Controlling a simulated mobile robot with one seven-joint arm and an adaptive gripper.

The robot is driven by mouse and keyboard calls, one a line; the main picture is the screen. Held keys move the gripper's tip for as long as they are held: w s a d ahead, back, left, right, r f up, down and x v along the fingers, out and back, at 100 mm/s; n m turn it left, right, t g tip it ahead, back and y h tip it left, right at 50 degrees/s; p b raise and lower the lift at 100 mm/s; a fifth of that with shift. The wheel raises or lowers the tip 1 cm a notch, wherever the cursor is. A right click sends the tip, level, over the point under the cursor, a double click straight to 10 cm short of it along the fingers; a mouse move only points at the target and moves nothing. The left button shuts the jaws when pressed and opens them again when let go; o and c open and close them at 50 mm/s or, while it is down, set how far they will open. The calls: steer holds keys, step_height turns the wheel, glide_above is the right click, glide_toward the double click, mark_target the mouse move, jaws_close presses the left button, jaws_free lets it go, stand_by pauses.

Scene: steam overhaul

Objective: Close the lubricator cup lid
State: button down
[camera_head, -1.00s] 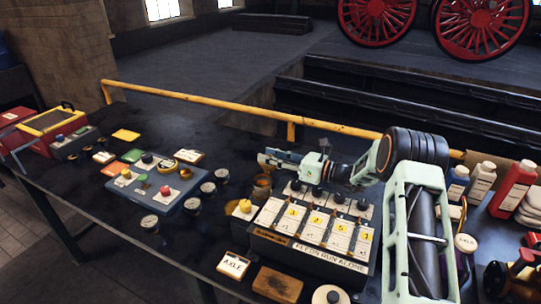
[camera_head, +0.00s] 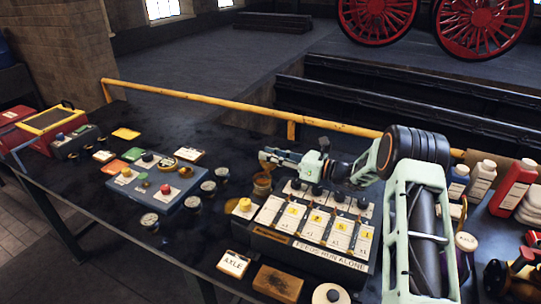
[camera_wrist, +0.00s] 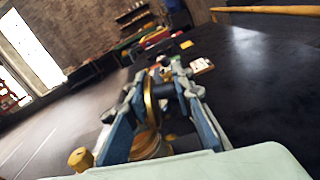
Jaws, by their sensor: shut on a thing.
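The lubricator cup (camera_head: 262,186) is a small brass-coloured cup at the back left corner of the lubricator box (camera_head: 310,228). It shows below the fingers in the wrist view (camera_wrist: 150,148). The lid (camera_wrist: 149,102), a round brass disc seen nearly edge-on, stands raised above the cup between my fingers. My gripper (camera_head: 268,160) reaches in from the right, just above the cup, and is shut on the lid. It also fills the middle of the wrist view (camera_wrist: 158,85). The fingers partly hide the lid and cup, and the hinge cannot be made out.
A yellow knob (camera_head: 244,205) stands close to the left of the cup. Several black knobs and numbered white plates cover the box. A blue-grey panel (camera_head: 158,184) with buttons lies to the left. A yellow rail (camera_head: 220,108) runs along the table's back edge. Bottles stand at the right.

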mark_target(263, 167)
steer(key=shift+n+b, duration=0.4)
steer(key=shift+b, duration=0.15)
steer(key=s+n+b, duration=0.1)
steer(key=n+b, duration=0.1)
steer(key=b, duration=0.2)
steer(key=shift+s+a+n, duration=0.1)
steer(key=shift+a+n, duration=0.05)
steer(key=shift+n, duration=0.15)
steer(key=s+n+b, duration=0.1)
steer(key=n+b, duration=0.1)
steer(key=b, duration=0.1)
steer(key=s+n+b, duration=0.1)
steer(key=n+b, duration=0.1)
steer(key=b, duration=0.1)
steer(key=shift+a, duration=0.35)
steer(key=n+b, duration=0.2)
steer(key=b, duration=0.1)
steer(key=s+n+b, duration=0.1)
steer(key=n+b, duration=0.1)
steer(key=b, duration=0.1)
steer(key=s+a+f+n+b, duration=0.1)
steer(key=n+b, duration=0.1)
steer(key=b, duration=0.2)
steer(key=shift+s, duration=0.2)
steer(key=n+b, duration=0.2)
steer(key=b, duration=0.1)
steer(key=shift+s+a, duration=0.1)
steer(key=shift+s, duration=0.2)
steer(key=shift+r, duration=0.1)
